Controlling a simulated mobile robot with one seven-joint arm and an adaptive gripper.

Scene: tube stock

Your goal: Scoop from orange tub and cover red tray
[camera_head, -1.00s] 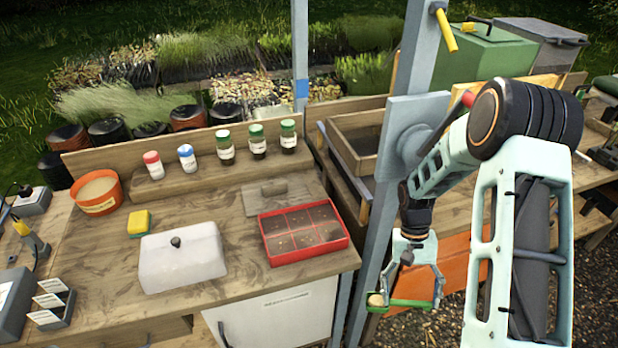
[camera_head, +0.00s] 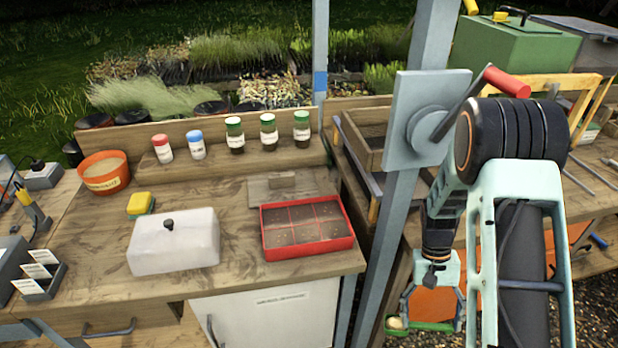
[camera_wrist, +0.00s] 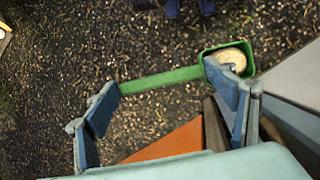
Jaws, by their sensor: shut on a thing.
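The orange tub (camera_head: 83,177) stands at the bench's left back, with pale tan material inside. The red tray (camera_head: 312,248) sits at the right of the bench top, divided into compartments of dark soil with small pale specks. My gripper (camera_head: 430,322) hangs low to the right of the bench, beyond the post and apart from tub and tray. It is shut on a green scoop (camera_wrist: 160,79), also seen in the head view (camera_head: 432,327). The scoop's cup, at the right in the wrist view, holds a mound of pale tan material (camera_wrist: 231,60). Gravel lies below it.
A blue-grey post (camera_head: 395,210) with a red-handled crank stands between my arm and the bench. A translucent lid (camera_head: 175,245) and a yellow sponge (camera_head: 141,203) lie left of the tray. Several capped jars (camera_head: 269,132) line the back shelf.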

